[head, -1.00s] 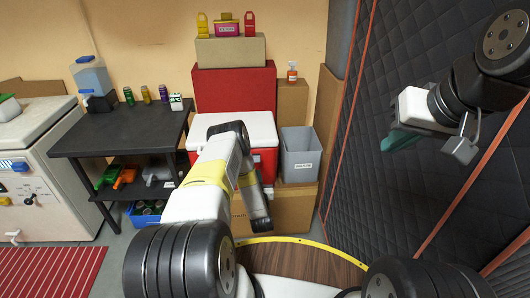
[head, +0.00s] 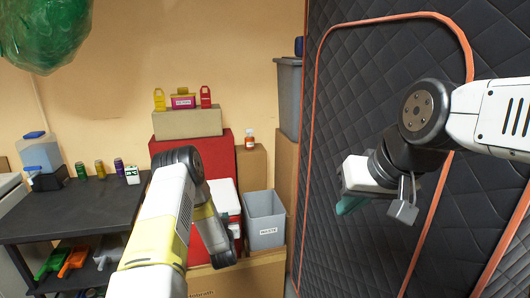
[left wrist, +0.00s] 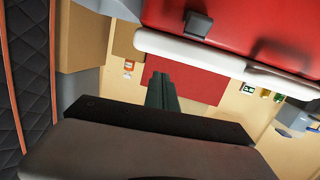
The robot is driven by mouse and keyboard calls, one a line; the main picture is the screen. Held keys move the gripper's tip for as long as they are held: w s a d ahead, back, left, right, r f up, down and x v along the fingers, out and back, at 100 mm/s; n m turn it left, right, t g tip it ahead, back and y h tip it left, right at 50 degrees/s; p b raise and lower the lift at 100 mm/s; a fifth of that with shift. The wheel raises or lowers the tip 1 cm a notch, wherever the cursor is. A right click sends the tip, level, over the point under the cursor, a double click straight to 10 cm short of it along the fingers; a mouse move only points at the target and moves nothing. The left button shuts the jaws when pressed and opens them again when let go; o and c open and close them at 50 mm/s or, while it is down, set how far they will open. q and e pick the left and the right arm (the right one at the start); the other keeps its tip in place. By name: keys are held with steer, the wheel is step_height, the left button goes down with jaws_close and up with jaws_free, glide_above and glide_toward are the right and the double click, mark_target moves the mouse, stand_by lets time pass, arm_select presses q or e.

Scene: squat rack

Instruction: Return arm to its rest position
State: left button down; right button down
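My left arm reaches forward in the head view with its elbow bent, and its forearm hangs down in front of the boxes. The left gripper itself is hidden there. In the left wrist view the dark fingers of my left gripper (left wrist: 162,90) lie close together with nothing between them. My right arm comes in from the right in the head view, raised in front of the black quilted panel. My right gripper (head: 348,202) has a teal finger part pointing down and left. Whether its fingers are apart cannot be made out, and no held object shows.
The quilted panel (head: 385,110) with orange edging stands on the right. A red box (head: 215,150), a grey waste bin (head: 264,222) and cardboard boxes (head: 245,275) stand ahead. A black table (head: 75,210) is at left. A green translucent object (head: 45,30) hangs upper left.

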arm_select(q)
steer(key=s+d+r+m+g+h, duration=0.1)
steer(key=d+r+g+h, duration=0.1)
steer(key=r, duration=1)
steer(key=s+d+r+m+g+h, duration=0.1)
steer(key=r, duration=1.1)
steer(key=s+d+r+g+h, duration=0.1)
steer(key=s+r+g, duration=0.1)
steer(key=s+r, duration=0.65)
steer(key=s+d+r+g+h, duration=0.15)
steer(key=s+r, duration=0.25)
steer(key=s, duration=0.9)
steer(key=s+g, duration=0.3)
steer(key=s, duration=1.6)
steer(key=shift+a+r+m+y, duration=0.35)
steer(key=shift+a+m, duration=0.05)
steer(key=shift+a, duration=0.05)
